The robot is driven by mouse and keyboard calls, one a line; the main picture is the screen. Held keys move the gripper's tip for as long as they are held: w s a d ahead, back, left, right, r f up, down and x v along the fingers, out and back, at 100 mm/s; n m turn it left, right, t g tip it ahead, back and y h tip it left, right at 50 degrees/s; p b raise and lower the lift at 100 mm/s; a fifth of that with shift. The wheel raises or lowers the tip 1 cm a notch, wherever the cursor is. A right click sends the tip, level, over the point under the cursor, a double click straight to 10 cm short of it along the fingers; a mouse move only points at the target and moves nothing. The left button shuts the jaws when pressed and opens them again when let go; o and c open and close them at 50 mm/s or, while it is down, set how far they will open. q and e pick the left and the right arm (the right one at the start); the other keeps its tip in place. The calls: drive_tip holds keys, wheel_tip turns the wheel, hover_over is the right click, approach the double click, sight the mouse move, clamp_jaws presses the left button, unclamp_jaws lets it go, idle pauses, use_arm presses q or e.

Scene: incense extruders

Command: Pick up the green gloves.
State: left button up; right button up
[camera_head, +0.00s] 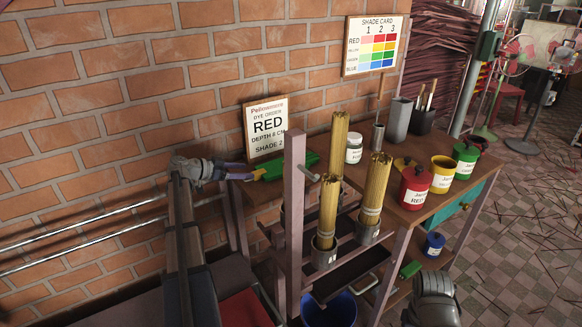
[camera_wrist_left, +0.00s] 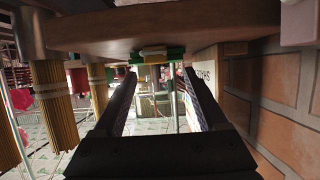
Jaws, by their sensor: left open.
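The green gloves (camera_head: 287,166) lie at the back left of the wooden table, in front of the dye order sign. They look bright green, with a yellowish part at the left end. In the left wrist view the green and yellow gloves (camera_wrist_left: 155,55) show ahead, between the two black fingers and beyond their tips. My left gripper (camera_head: 238,170) reaches in from the left along the wall, close to the gloves' left end. Its fingers (camera_wrist_left: 160,73) are apart, with nothing held between them. A grey part of my right arm shows at the bottom right; its jaws do not show.
A wooden post (camera_head: 294,215) and bundles of yellow sticks (camera_head: 329,205) in metal cups stand in front. The sign (camera_head: 266,128) leans on the brick wall behind the gloves. A white jar (camera_head: 354,148) and a red can (camera_head: 415,187) stand to the right.

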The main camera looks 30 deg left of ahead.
sight(256, 173)
use_arm(q)
drive_tip(key=shift+w+d+f, duration=0.2)
drive_tip(key=shift+w, duration=0.15)
drive_tip(key=shift+w+d+f+b, duration=0.25)
drive_tip(key=shift+w+f+b, duration=0.05)
drive_tip(key=shift+f+b, duration=0.05)
drive_tip(key=b+x, duration=0.1)
drive_tip(key=x, duration=0.3)
drive_tip(key=shift+d+f+b, duration=0.15)
drive_tip(key=shift+b, duration=0.2)
drive_tip(key=shift+c, duration=0.3)
clamp_jaws()
